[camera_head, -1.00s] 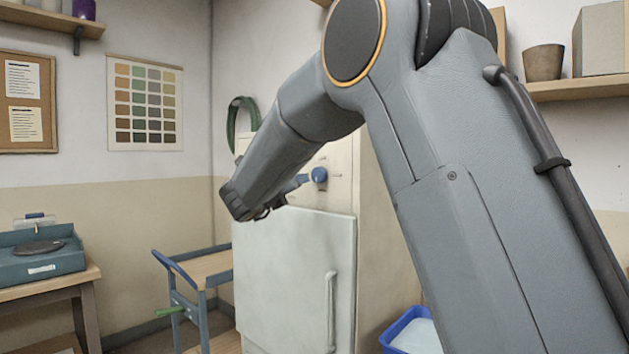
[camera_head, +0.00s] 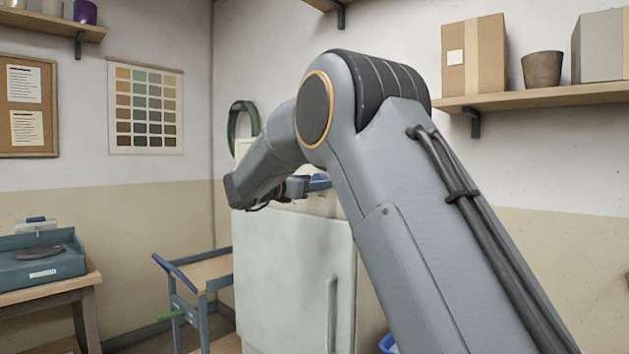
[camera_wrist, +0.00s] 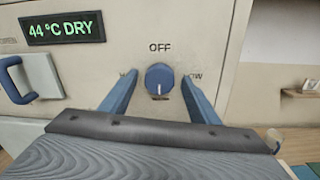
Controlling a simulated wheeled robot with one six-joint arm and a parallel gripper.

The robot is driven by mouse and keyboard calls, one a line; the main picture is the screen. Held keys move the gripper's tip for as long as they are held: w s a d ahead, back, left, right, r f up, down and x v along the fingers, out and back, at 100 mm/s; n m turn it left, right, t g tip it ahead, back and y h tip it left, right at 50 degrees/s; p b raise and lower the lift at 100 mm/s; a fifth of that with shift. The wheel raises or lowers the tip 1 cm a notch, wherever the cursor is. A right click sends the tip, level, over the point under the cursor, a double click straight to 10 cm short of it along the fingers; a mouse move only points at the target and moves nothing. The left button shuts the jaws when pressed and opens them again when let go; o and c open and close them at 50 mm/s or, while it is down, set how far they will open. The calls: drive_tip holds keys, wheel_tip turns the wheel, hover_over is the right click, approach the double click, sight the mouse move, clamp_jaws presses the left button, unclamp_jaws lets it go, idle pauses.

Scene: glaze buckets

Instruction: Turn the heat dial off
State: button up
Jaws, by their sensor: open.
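The heat dial (camera_wrist: 159,79) is a round blue knob on a cream panel (camera_wrist: 220,45) in the wrist view. Its white pointer line points down, away from the OFF label (camera_wrist: 160,48) above it. Side labels are partly hidden by my fingers; the lower label is too small to read. My gripper (camera_wrist: 158,82) is open, with one blue finger on either side of the dial. I cannot tell whether the fingers touch it. In the head view, my gripper (camera_head: 316,183) is at the panel and the dial is hidden.
A display (camera_wrist: 65,28) reads 44 °C DRY. A blue handle (camera_wrist: 16,78) sticks out left of the dial. The cabinet's pale door (camera_head: 290,270) is below. A blue-railed cart (camera_head: 205,272) stands left of the cabinet, and a shelf (camera_head: 540,98) hangs at right.

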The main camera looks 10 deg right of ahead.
drive_tip(key=shift+w+d, duration=0.1)
drive_tip(key=c, duration=1.1)
drive_tip(key=shift+o, duration=0.2)
